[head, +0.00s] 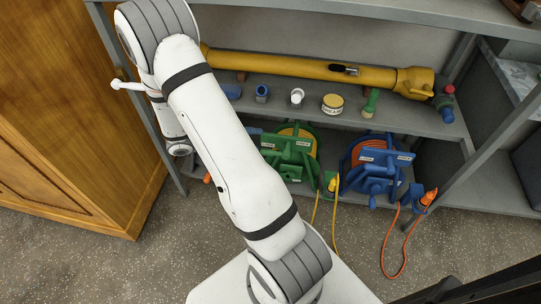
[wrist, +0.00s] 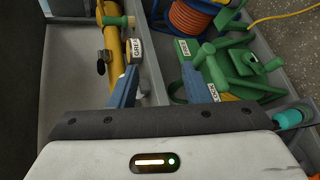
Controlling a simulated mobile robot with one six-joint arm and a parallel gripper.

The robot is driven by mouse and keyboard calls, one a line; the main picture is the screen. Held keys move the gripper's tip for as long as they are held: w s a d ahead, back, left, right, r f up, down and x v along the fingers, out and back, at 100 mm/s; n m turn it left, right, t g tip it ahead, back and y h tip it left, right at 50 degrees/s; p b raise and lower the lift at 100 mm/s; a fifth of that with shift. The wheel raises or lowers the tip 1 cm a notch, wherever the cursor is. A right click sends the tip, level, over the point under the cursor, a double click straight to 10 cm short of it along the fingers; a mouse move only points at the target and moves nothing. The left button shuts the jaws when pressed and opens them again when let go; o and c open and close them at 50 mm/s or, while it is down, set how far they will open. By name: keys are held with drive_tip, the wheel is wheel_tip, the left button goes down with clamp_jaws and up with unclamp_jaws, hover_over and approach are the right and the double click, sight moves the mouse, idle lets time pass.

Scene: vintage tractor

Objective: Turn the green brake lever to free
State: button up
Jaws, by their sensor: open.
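The green cable reel (head: 298,150) stands on the lower shelf, partly behind my arm in the head view. In the wrist view the green reel (wrist: 246,64) is at the right. A green lever-like bar with a rounded end (wrist: 213,68) rises there, between a label above left and a LOCK label (wrist: 211,92) at its lower end. I cannot tell its exact setting. My gripper (wrist: 160,68) is open, its two blue fingers wide apart with nothing between them. The right finger is close beside the green bar; contact cannot be told. In the head view my arm hides the gripper.
A blue reel with orange cable (head: 374,168) stands right of the green one. Above, the upper shelf holds a yellow tube (head: 310,68), a grease tin (head: 333,103) and small items. A wooden cabinet (head: 75,110) is at left. Cables hang over the open floor.

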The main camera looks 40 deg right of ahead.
sight(271, 151)
drive_tip(key=w+d+f+n+t+h+b, duration=0.1)
drive_tip(key=w+f+t+h+b, duration=0.1)
drive_tip(key=f, duration=0.5)
drive_tip(key=w+d+f+n+t+h+b, duration=0.1)
drive_tip(key=d+f+b, duration=0.1)
drive_tip(key=f, duration=0.6)
drive_tip(key=d, duration=0.7)
drive_tip(key=shift+s+f, duration=0.25)
drive_tip(key=shift+f, duration=0.15)
drive_tip(key=shift+c, duration=0.3)
clamp_jaws()
